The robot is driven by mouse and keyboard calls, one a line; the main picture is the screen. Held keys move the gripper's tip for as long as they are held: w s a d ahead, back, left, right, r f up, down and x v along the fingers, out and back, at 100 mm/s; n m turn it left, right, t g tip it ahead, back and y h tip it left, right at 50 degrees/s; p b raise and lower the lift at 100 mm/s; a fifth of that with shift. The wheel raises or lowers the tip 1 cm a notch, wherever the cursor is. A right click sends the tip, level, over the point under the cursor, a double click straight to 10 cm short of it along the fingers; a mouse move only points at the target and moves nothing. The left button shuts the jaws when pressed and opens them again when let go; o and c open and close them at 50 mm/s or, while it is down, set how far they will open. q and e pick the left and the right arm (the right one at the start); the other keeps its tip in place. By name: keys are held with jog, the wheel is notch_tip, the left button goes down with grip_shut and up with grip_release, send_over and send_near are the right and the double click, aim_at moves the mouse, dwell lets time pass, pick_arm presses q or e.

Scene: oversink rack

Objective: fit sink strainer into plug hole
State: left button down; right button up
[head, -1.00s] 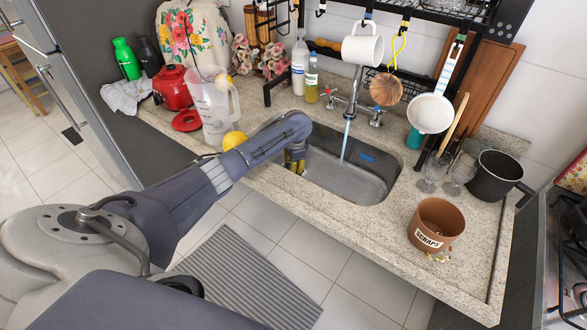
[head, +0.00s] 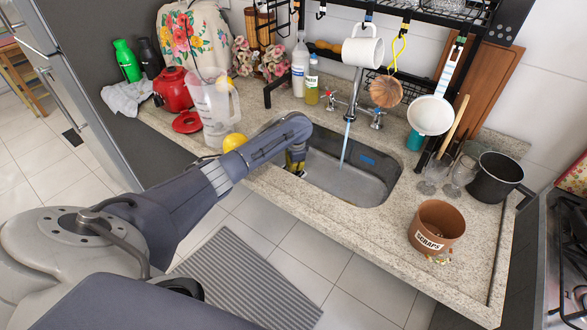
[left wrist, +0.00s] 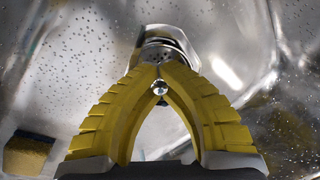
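My left gripper (left wrist: 160,72) reaches down into the left end of the sink (head: 350,185). In the left wrist view its yellow fingers close together around the small round metal knob (left wrist: 159,87) of the sink strainer. A shiny perforated metal part of the strainer (left wrist: 165,46) shows just beyond the fingertips. The fingers hide much of it, and I cannot tell whether it sits in the plug hole or just above it. In the head view my arm hides the strainer and plug hole. My right gripper is not in view.
Water runs from the tap (head: 349,117) into the sink's middle. A yellow and dark sponge (left wrist: 28,153) lies in the sink. A lemon (head: 234,142) and clear jug (head: 211,112) stand near my left forearm. A scraps pot (head: 437,228) is on the right counter.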

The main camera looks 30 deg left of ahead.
pick_arm(q)
notch_tip(320, 180, up, 19)
jog(key=f+m, duration=0.6)
jog(key=f, duration=0.1)
jog(key=f+m, duration=0.2)
jog(key=f, duration=0.2)
jog(key=shift+s+d+m+g+y, duration=0.25)
jog(key=shift+s+m+g+y, duration=0.05)
jog(key=shift+s+m, duration=0.1)
jog(key=m, duration=0.3)
jog(key=shift+w+a+f, duration=0.2)
jog(key=shift+w+a, duration=0.1)
jog(key=shift+w+m, duration=0.15)
jog(key=shift+m, duration=0.65)
jog(key=shift+f, duration=2.85)
